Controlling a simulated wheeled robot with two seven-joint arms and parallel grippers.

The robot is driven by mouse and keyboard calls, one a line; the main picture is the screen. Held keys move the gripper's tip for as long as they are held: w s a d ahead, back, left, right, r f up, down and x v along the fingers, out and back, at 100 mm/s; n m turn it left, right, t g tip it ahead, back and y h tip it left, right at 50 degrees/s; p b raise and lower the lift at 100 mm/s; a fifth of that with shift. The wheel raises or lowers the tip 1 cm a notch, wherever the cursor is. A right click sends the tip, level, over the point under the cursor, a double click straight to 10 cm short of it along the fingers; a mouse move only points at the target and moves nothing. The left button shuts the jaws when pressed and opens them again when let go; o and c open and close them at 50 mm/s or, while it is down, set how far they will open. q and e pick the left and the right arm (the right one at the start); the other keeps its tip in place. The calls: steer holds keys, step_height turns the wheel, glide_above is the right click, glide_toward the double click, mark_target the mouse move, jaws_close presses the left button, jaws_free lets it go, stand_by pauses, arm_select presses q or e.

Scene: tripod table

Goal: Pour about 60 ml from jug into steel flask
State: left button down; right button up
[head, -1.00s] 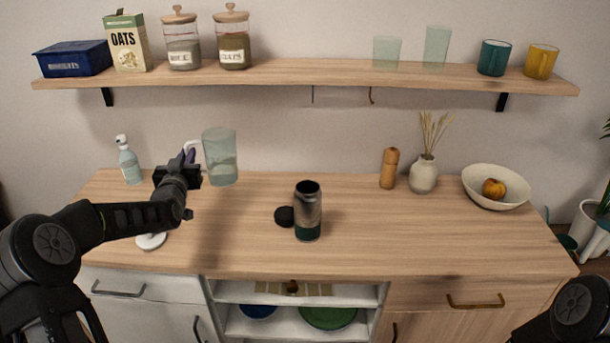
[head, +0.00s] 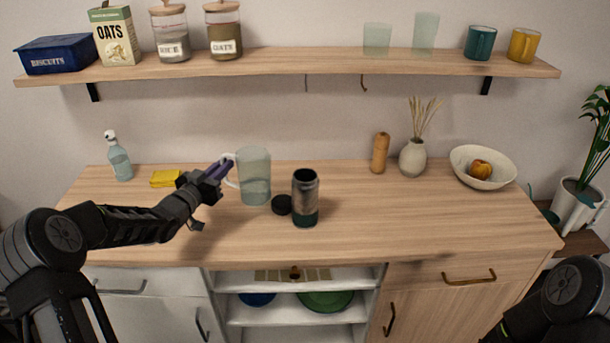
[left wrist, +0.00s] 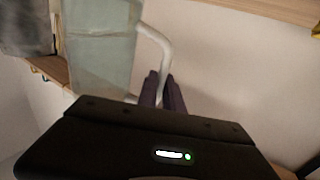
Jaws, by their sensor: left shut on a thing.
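The clear jug (head: 254,178) is upright behind and left of the steel flask in the head view. My left gripper (head: 226,167) is shut on the jug's white handle; in the left wrist view its fingers (left wrist: 163,92) meet at the handle (left wrist: 158,45) and the jug body (left wrist: 100,45) fills the upper left. The jug seems held near or just above the counter; I cannot tell if it touches. The steel flask (head: 305,200), with a dark green base, stands upright and open. A black lid (head: 282,205) lies beside it. My right gripper is out of view.
The wooden counter (head: 400,220) is clear to the right of the flask. Behind are a pepper mill (head: 379,153), a vase (head: 412,158) and a bowl (head: 483,168). A spray bottle (head: 119,158) and yellow sponge (head: 165,178) are at left. A shelf (head: 300,62) runs above.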

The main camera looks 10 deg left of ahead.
mark_target(229, 156)
arm_select(q)
steer(key=shift+d+r, duration=0.1)
steer(key=shift+r, duration=0.05)
steer(key=shift+d+r+m, duration=0.4)
steer(key=shift+r+m, duration=0.05)
steer(key=shift+m, duration=0.45)
steer(key=shift+d+r+m+g+p, duration=0.2)
steer(key=shift+d+r+m+p, duration=0.2)
steer(key=shift+r, duration=0.2)
steer(key=shift+d+r+m+g+p, duration=0.25)
steer(key=shift+r+m+p, duration=0.15)
steer(key=shift+r+m, duration=0.15)
steer(key=d+r+m+y, duration=0.2)
steer(key=d+r+m, duration=0.5)
steer(key=r, duration=0.2)
steer(key=shift+r+g+b, duration=0.3)
steer(key=shift+r+g, duration=0.1)
steer(key=shift+g, duration=0.05)
steer(key=shift+d+r+m, duration=0.15)
steer(key=shift+r+m, duration=0.1)
steer(key=shift+m, duration=0.1)
steer(key=shift+d+r+m, duration=0.3)
steer(key=shift+d, duration=0.05)
steer(key=shift+d+r+m+y+p, duration=0.4)
steer(key=shift+d+r+p, duration=0.1)
steer(key=shift+p, duration=0.3)
